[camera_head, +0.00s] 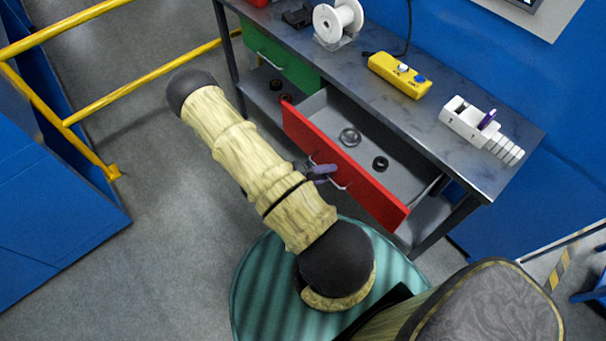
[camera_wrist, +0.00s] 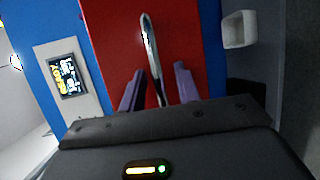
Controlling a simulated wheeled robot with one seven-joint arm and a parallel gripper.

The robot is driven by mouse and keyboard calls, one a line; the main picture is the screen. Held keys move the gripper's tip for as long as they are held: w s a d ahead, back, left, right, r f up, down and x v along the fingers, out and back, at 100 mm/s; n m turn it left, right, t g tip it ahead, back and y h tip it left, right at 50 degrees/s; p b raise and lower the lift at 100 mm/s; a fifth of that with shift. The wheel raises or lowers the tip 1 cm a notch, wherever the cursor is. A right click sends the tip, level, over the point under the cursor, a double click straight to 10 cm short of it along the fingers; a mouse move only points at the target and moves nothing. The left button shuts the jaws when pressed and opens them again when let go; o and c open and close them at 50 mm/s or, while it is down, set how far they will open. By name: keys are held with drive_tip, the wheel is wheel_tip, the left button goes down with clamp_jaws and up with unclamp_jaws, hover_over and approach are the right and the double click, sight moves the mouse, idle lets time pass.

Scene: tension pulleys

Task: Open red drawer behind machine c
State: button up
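The red drawer (camera_head: 372,196) is pulled out from under the dark table, and its grey inside shows in the head view. It holds a ring-like metal part (camera_head: 350,137) and a black ring (camera_head: 381,163). My gripper (camera_head: 322,172) is at the drawer front, by its metal handle (camera_head: 342,186). In the wrist view, the handle (camera_wrist: 150,45) stands out against the red front (camera_wrist: 108,35). My purple fingers (camera_wrist: 158,72) are spread, one on each side of the handle, with gaps visible. No firm grip on it shows.
A green drawer (camera_head: 282,62) is shut left of the red one. On the tabletop (camera_head: 440,88) are a white spool (camera_head: 338,20), a yellow control box (camera_head: 399,76) and a white stepped part (camera_head: 480,128). Yellow railings (camera_head: 150,78) stand at the left; grey floor lies between.

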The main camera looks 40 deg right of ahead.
drive_tip(key=shift+a, duration=0.1)
drive_tip(key=b+v, duration=0.1)
drive_tip(key=v, duration=1.6)
drive_tip(key=shift+a+b, duration=0.15)
drive_tip(key=shift+b, duration=0.15)
drive_tip(key=shift+r, duration=0.15)
